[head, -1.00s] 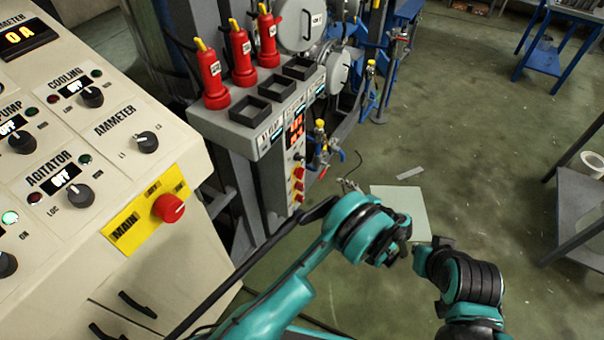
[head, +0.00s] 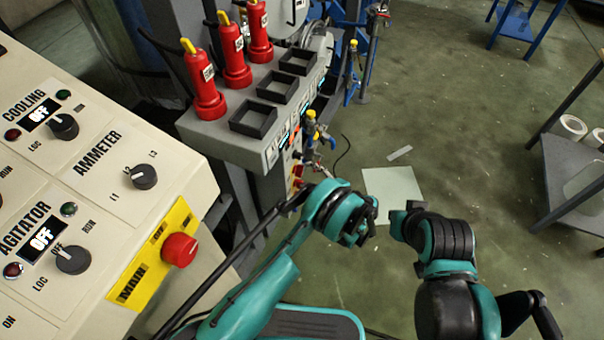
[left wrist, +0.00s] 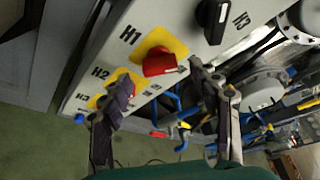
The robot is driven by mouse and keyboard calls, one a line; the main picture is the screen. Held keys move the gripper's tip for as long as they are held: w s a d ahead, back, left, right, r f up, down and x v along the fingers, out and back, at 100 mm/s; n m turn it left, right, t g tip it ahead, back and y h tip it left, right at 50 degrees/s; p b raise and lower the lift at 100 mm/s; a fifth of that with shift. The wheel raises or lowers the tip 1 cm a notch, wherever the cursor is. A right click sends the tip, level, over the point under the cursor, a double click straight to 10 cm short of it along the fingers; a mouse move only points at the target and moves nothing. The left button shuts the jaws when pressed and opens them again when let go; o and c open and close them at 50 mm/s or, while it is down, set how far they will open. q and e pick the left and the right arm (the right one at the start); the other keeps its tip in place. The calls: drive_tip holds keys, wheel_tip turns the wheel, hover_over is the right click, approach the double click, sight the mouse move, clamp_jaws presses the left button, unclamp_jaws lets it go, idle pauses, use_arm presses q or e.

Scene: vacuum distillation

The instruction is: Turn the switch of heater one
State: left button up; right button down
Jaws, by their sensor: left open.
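Heater one's switch, marked H1, is a red knob (left wrist: 160,62) on a yellow plate in the left wrist view. It sits just beyond and between the fingers of my left gripper (left wrist: 165,100), which is open, empty and apart from the knob. Below left is the H2 red knob (left wrist: 124,86), partly covered by the left finger. In the head view the left gripper (head: 314,166) is small beside the heater panel's red knobs (head: 298,170). My right arm is at the lower right of the head view; its jaws cannot be made out.
A black knob (left wrist: 212,18) is above right of H1. Blue-handled valves and pipes (left wrist: 180,120) lie just beyond the fingers. The cream control console (head: 120,150) with a red main knob (head: 180,249) stands at left. Open floor (head: 450,130) lies right.

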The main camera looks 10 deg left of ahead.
sight(302, 172)
use_arm(q)
drive_tip(key=shift+b+x, duration=0.35)
drive_tip(key=shift+x, duration=1.3)
drive_tip(key=c, duration=1.2)
drive_tip(key=shift+o, duration=0.2)
drive_tip(key=m+g, duration=0.2)
drive_tip(key=m, duration=0.1)
drive_tip(key=shift+w+r+m, duration=0.1)
drive_tip(key=shift+m, duration=0.3)
drive_tip(key=m+g, duration=0.3)
drive_tip(key=shift+w+d+m+y, duration=0.1)
drive_tip(key=shift+m+y, duration=0.2)
drive_tip(key=shift+y, duration=0.1)
